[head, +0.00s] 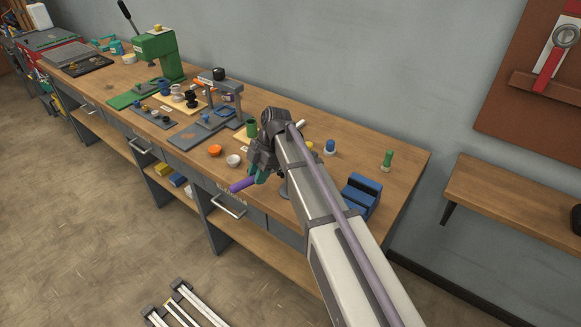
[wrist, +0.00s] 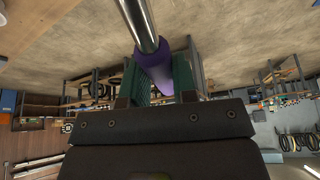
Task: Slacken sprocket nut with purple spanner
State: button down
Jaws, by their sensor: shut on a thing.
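The purple spanner (head: 243,185) is at the front edge of the workbench in the head view, its purple handle sticking out to the left of my gripper (head: 260,173). In the wrist view, the purple handle (wrist: 156,68) lies between the green fingers of my gripper (wrist: 163,82), which is shut on it. A shiny metal shaft runs from the handle to the top edge of that view. The spanner's working end is out of the wrist view. I cannot make out the sprocket nut in either view.
White rails (head: 184,303) show low on the floor. Open floor lies left of the bench.

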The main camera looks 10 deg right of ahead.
jog(key=shift+w+a+m, duration=0.2)
jog(key=shift+w+m, duration=0.4)
jog(key=shift+w, duration=0.05)
dwell(0.4)
jog(key=c, duration=1.5)
grip_release()
jog(key=shift+c, duration=0.2)
grip_shut()
jog(key=shift+r, duration=0.1)
jog(key=shift+r+p, duration=1.45)
jog(key=shift+p, duration=0.1)
notch_tip(320, 180, up, 4)
jog(key=p, duration=0.4)
